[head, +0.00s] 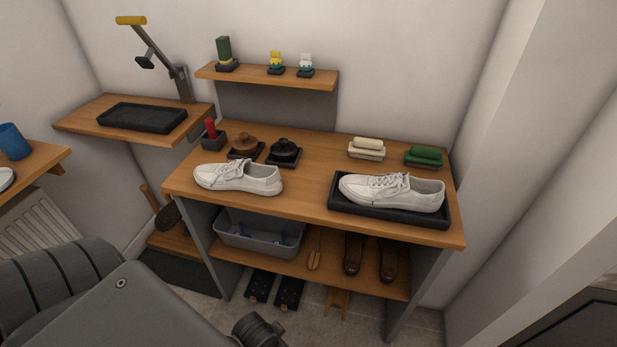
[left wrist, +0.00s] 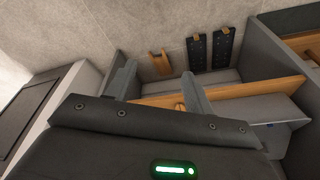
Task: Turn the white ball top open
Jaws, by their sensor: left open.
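The white ball top (head: 305,59) sits on a small teal-and-dark base at the right end of the wall shelf in the head view. It is small, and how far it is turned cannot be told. A similar yellow top (head: 275,57) stands to its left. My left gripper (left wrist: 157,72) is open and empty in the left wrist view, its two fingers apart over the floor and lower bench area. It is far from the white top, which that view does not show. My right gripper is not in view.
The wooden wall shelf (head: 325,80) also holds a green item (head: 224,50). Below it, the bench top (head: 304,188) carries white shoes, a black tray (head: 390,213), brushes and polish tins. Space before the shelf is free.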

